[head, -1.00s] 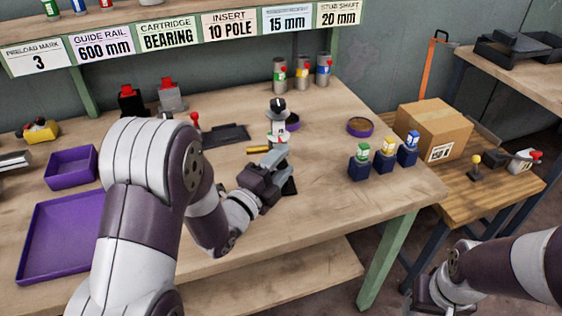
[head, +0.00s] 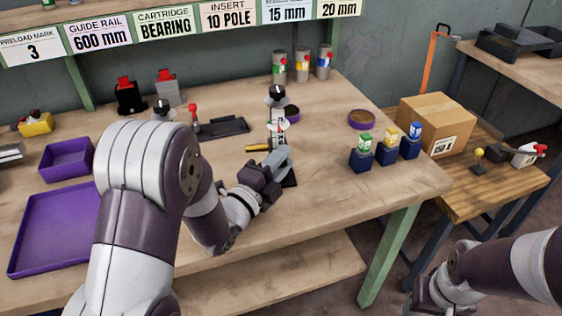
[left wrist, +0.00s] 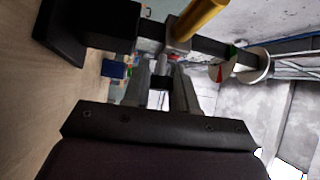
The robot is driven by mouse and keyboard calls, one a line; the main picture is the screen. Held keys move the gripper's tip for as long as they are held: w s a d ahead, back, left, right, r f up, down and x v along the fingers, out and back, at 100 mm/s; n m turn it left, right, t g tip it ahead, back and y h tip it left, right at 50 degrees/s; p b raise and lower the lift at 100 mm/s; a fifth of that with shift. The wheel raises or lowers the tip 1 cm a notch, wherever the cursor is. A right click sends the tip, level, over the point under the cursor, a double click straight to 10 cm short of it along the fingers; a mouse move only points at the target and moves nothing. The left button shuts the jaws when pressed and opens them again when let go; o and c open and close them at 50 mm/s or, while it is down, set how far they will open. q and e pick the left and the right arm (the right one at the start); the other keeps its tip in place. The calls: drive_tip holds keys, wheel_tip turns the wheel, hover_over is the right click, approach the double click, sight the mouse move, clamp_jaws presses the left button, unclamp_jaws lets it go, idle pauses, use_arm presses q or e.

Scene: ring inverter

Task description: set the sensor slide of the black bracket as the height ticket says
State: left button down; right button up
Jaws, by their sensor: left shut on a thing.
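The black bracket (left wrist: 62,35) stands on the bench with a dark base and post; it also shows in the head view (head: 291,181), partly behind my gripper. Its sensor slide (left wrist: 178,40) is a light block on the post, carrying a yellow cylinder (left wrist: 203,15), which shows left of the post in the head view (head: 257,147). A pale disc (left wrist: 228,72) with green and red marks is farther along the post. My left gripper (head: 277,158) is shut on the slide's small front part. Its fingers hide the exact contact. My right gripper (head: 428,303) is low right, its jaws unclear.
Label cards (head: 287,12) line the shelf; two read 15 mm and 20 mm, their top lines cut off. Three blue blocks (head: 385,152) with coloured tops stand right of the bracket. A purple tray (head: 50,235) lies left. The bench front right is clear.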

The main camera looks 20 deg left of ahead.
use_arm(q)
drive_tip(key=c, duration=0.9)
unclamp_jaws()
drive_tip(key=shift+r, duration=0.1)
drive_tip(key=v, duration=1.2)
drive_tip(key=shift+s+a+b, duration=0.15)
drive_tip(key=shift+s+b, duration=0.15)
drive_tip(key=shift+s, duration=0.05)
